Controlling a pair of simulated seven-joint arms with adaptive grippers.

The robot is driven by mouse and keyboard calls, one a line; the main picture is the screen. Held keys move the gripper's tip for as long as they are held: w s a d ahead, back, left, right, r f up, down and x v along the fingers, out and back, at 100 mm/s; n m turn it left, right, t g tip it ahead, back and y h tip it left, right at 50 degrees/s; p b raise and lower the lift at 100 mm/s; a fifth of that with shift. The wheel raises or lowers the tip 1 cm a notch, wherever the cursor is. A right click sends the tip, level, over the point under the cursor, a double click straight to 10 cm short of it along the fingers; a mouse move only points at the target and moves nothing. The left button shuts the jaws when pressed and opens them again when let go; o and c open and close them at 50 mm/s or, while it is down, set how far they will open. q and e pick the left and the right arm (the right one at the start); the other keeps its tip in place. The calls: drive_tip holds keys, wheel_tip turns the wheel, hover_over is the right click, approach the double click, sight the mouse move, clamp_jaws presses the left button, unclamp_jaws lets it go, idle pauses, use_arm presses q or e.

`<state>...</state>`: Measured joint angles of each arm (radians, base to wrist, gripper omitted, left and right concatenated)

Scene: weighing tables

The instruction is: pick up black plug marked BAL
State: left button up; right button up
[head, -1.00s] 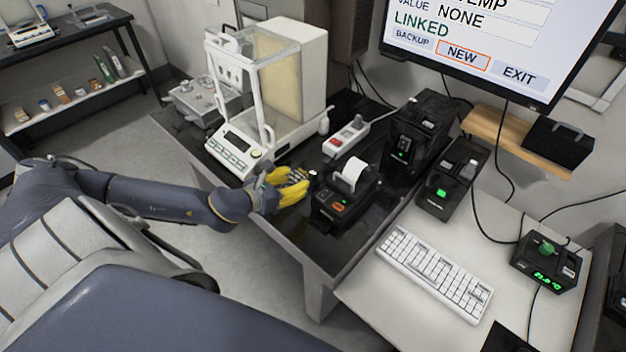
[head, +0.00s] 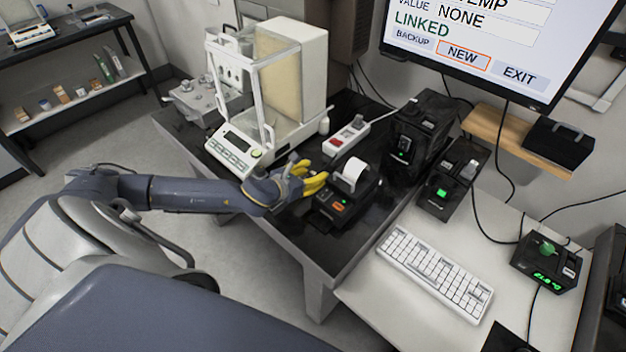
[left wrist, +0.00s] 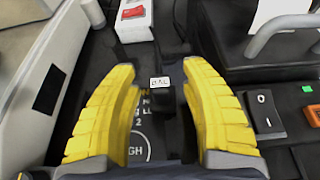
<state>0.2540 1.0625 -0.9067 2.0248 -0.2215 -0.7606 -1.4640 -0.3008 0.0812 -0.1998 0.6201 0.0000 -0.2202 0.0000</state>
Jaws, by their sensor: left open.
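The black plug (left wrist: 161,101) with a white label reading BAL shows in the left wrist view, between the two yellow fingers. My left gripper (left wrist: 160,88) is open, with a finger on each side of the plug and dark gaps between them. In the head view my left gripper (head: 316,181) is low over the dark table, between the balance (head: 232,152) and the small label printer (head: 338,209). The plug cannot be made out in the head view. My right gripper is not in view.
The white power strip (head: 346,136) with a red switch lies beyond the gripper; it also shows in the left wrist view (left wrist: 134,20). The printer stands close on the gripper's right, the balance on its left. A keyboard (head: 435,272) lies on the white table.

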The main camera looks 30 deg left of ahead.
use_arm(q)
drive_tip(key=shift+w, duration=0.25)
clamp_jaws()
drive_tip(key=shift+f, duration=0.1)
idle(0.3)
